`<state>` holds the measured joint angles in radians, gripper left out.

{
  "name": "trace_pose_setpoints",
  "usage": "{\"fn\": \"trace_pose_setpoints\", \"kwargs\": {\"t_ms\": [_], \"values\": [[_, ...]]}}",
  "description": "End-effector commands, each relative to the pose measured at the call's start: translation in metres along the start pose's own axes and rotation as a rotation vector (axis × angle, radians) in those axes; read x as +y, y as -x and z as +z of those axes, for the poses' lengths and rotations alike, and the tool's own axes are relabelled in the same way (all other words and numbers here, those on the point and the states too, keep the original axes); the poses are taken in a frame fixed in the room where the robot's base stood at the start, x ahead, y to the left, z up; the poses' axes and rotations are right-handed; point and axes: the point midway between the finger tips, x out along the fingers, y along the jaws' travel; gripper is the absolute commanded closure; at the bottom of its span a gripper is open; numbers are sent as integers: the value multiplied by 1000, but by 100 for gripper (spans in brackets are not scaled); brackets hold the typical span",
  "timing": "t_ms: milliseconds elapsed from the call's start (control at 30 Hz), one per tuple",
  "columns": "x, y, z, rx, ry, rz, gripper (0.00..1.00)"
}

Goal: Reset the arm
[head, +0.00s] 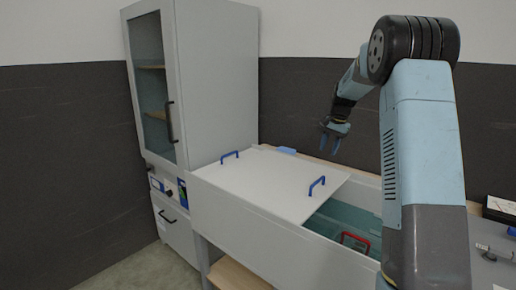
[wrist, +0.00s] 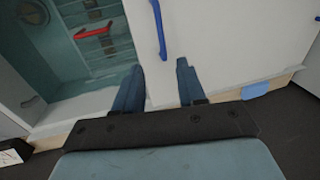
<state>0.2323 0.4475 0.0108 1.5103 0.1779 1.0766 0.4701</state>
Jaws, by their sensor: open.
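My gripper (head: 335,134) is open and empty in the head view, with its fingers pointing down above the back edge of the white lid. In the wrist view my gripper (wrist: 163,85) shows two blue fingers spread apart with nothing between them. The arm is bent, with its elbow high at the upper right of the head view. The white lid (head: 255,184) has two blue handles and covers the left part of a long tub. One blue handle (wrist: 160,30) shows ahead of the fingers in the wrist view, apart from them.
The uncovered right part of the tub (head: 340,217) holds a red-handled item (head: 355,239). A tall grey cabinet (head: 215,80) with a glass door stands at the left. A small blue object (head: 286,150) lies behind the lid. A boxed item (head: 499,207) is at the far right.

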Motion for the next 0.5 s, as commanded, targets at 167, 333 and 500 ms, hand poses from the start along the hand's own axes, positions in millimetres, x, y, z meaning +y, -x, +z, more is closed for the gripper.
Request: {"fn": "trace_pose_setpoints", "kwargs": {"t_ms": [167, 333, 500], "values": [[4, 39, 40, 37, 74, -6, 60], [14, 73, 85, 73, 153, -8, 60], [28, 101, 131, 110, 234, -10, 60]]}}
